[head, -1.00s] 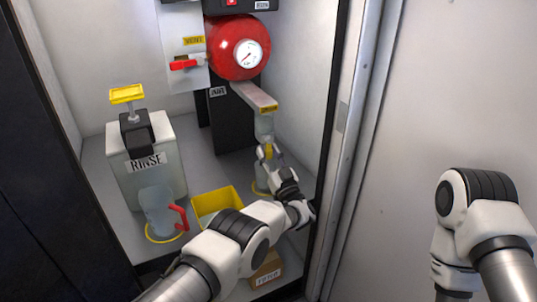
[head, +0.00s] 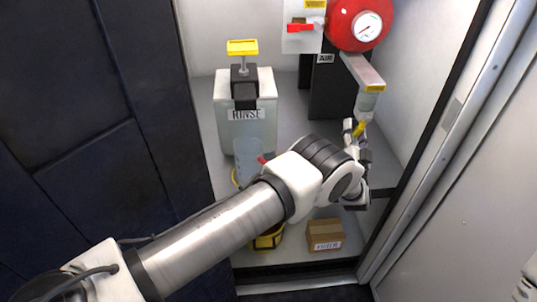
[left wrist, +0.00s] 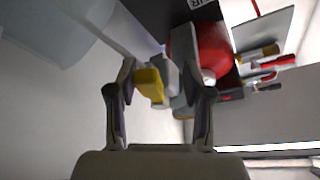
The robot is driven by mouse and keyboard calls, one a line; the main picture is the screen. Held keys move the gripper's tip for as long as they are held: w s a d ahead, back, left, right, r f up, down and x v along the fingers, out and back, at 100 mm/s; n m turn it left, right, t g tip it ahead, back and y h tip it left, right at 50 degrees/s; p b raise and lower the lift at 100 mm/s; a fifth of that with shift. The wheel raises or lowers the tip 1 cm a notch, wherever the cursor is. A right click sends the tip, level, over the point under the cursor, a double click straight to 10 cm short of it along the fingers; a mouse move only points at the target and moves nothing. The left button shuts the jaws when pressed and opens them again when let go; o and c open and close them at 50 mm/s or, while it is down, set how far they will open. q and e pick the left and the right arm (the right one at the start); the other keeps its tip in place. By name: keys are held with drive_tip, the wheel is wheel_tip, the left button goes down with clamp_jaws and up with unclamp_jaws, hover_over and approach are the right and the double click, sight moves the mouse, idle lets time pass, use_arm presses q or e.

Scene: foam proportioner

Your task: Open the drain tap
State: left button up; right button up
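A small yellow tap handle (head: 360,129) sits below a clear bowl (head: 367,102) under the grey bracket; I take it for the drain tap. In the left wrist view the yellow handle (left wrist: 149,86) lies between my finger pads, nearer the left one. My left gripper (head: 356,135) is at the handle, partly hidden by its own wrist. Its fingers (left wrist: 160,80) stand apart with a gap beside the handle. I cannot tell whether one finger touches it. My right gripper is out of view.
A red tank (head: 350,20) with a gauge hangs above. A red lever (head: 300,27) is on a white panel. The RINSE tank (head: 245,130) stands left, with a jug (head: 248,160) before it. A cardboard box (head: 325,235) is below. The cabinet's right wall is close to the gripper.

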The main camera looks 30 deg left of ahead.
use_arm(q)
wheel_tip(320, 180, up, 5)
drive_tip(key=s+a+m+g+h+p, duration=0.15)
drive_tip(key=m+h+p, duration=0.25)
drive_tip(key=m+p, duration=0.95)
drive_tip(key=s+n+p, duration=0.2)
drive_tip(key=s, duration=0.5)
drive_tip(key=a+r+g+y, duration=0.1)
drive_tip(key=a, duration=0.4)
drive_tip(key=s+a+f+n+g+h, duration=0.1)
drive_tip(key=s+a+f+n+g, duration=0.1)
drive_tip(key=s, duration=0.3)
drive_tip(key=s+a+f+n+g, duration=0.2)
drive_tip(key=s+a+n, duration=0.2)
drive_tip(key=s+n, duration=0.1)
drive_tip(key=s+a+f+n+g+h+p, duration=0.1)
drive_tip(key=s+a+f+n+g, duration=0.2)
drive_tip(key=s+n, duration=0.1)
drive_tip(key=shift+s+a+h, duration=0.3)
drive_tip(key=shift+s, duration=0.55)
